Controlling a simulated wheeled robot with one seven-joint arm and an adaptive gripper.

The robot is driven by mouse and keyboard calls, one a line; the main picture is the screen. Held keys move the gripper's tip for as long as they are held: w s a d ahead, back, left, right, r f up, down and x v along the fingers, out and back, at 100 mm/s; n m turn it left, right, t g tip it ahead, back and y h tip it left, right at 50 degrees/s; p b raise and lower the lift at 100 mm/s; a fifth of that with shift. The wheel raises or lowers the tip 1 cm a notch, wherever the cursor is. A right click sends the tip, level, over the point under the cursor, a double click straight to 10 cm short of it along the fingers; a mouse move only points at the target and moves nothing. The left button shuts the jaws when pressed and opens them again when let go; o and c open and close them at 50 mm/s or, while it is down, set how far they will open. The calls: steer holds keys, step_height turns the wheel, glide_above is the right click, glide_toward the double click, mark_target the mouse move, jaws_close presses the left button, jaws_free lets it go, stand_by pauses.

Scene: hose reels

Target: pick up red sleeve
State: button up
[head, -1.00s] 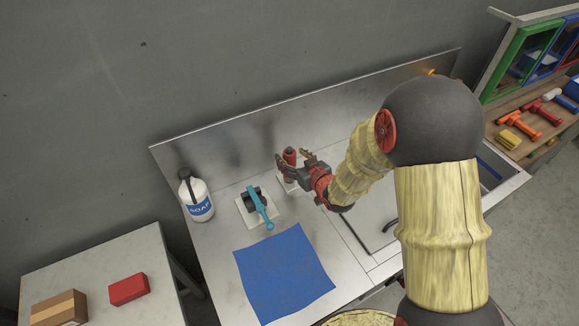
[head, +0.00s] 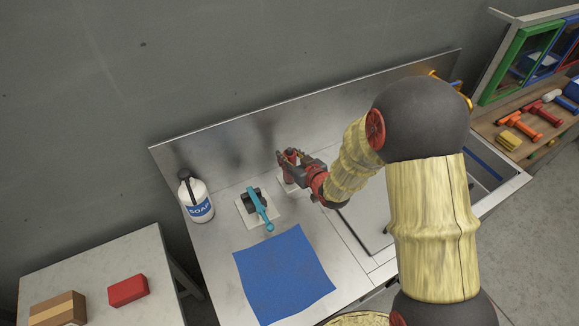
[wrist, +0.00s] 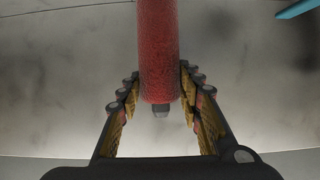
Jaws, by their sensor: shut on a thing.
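The red sleeve (wrist: 158,50) is a red cylinder between the two fingers of my gripper (wrist: 160,88) in the wrist view. A short grey tip shows at its lower end there. In the head view the red sleeve (head: 291,155) stands upright near the back of the metal counter, over a small white plate (head: 287,187). My gripper (head: 291,163) comes from the right and is shut on the sleeve. My fingers partly hide the sleeve's lower part in the head view, so I cannot tell whether it touches the plate.
A black holder with a blue handle (head: 260,205) stands just left. A soap bottle (head: 196,198) is further left. A blue cloth (head: 283,275) lies in front. A sink (head: 487,165) is at right. A side table (head: 110,262) holds a red block (head: 128,290) and a cardboard box (head: 58,309).

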steer(key=c, duration=0.5)
steer(key=shift+r, duration=0.1)
